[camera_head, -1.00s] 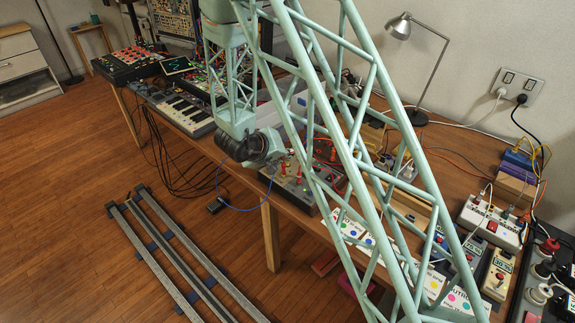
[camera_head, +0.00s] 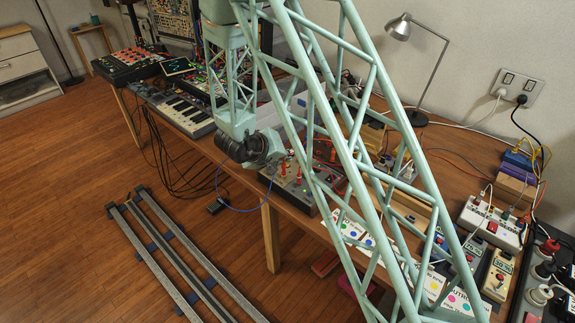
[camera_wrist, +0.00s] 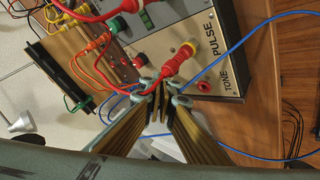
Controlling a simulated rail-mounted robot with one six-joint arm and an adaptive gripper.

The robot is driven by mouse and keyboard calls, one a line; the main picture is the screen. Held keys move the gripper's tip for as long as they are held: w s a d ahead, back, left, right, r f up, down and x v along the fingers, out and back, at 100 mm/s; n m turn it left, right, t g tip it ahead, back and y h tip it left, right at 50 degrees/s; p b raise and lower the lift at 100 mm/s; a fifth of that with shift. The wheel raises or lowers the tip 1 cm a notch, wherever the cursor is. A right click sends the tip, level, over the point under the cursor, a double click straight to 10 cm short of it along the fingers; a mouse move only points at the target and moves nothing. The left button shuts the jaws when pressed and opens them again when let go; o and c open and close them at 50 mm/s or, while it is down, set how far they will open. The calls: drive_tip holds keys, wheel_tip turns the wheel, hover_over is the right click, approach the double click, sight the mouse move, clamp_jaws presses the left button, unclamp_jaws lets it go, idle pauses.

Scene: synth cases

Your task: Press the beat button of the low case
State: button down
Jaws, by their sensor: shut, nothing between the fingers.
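A low grey panel case (camera_head: 300,197) with red plugs lies on the table near its front edge, under my arm. In the wrist view a case with a pale panel (camera_wrist: 213,18) carries the words PULSE and TONE. A red socket (camera_wrist: 204,87) sits near TONE, and a yellow and red plug (camera_wrist: 180,60) stands in the panel. I cannot read a beat label or tell which part is the beat button. My gripper (camera_wrist: 158,98) is shut and empty, with its fingertips close over the case's edge; contact cannot be told. In the head view its fingers are hidden.
A blue cable (camera_wrist: 225,60) loops past my fingertips. Red and orange cables (camera_wrist: 85,50) cross the panel. A keyboard (camera_head: 187,113) stands to the left on the table; power strips (camera_head: 492,222) and small boxes stand to the right. A lamp (camera_head: 400,27) stands at the back.

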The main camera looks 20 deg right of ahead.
drive_tip(key=shift+f, duration=0.5)
idle(0.9)
drive_tip(key=shift+r+p, duration=0.6)
drive_tip(key=shift+p, duration=0.6)
drive_tip(key=shift+r+p, duration=2.95)
drive_tip(key=shift+p, duration=0.55)
drive_tip(key=shift+r, duration=0.1)
